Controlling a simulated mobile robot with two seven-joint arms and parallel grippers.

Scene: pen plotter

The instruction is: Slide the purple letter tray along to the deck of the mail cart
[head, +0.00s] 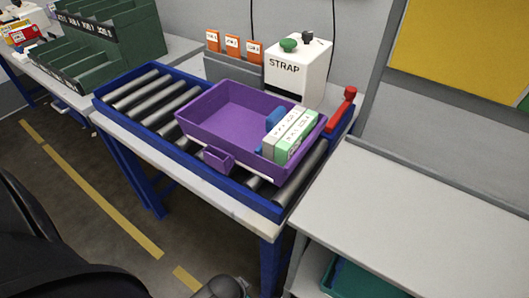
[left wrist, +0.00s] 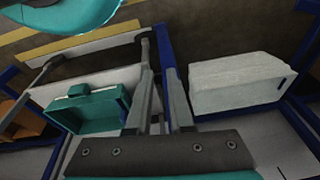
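The purple letter tray (head: 215,117) sits on the rollers of a blue-framed conveyor (head: 145,125), toward its right end. A purple handle (head: 218,160) sticks out from its front side. White and green bundles (head: 290,136) and a blue piece stand in the tray's right end. The pale flat surface (head: 430,210) at the right, seemingly the mail cart's deck, is bare. My left gripper (left wrist: 160,72) shows in the left wrist view with a gap between its fingers and nothing held. It is away from the tray. My right gripper is not in view.
A red lever (head: 345,108) stands at the conveyor's right end. Behind the tray is a white STRAP machine (head: 298,68) and a grey holder with orange cards (head: 232,46). Green sorting racks (head: 110,50) stand at the left. A teal bin (head: 360,280) lies under the pale surface.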

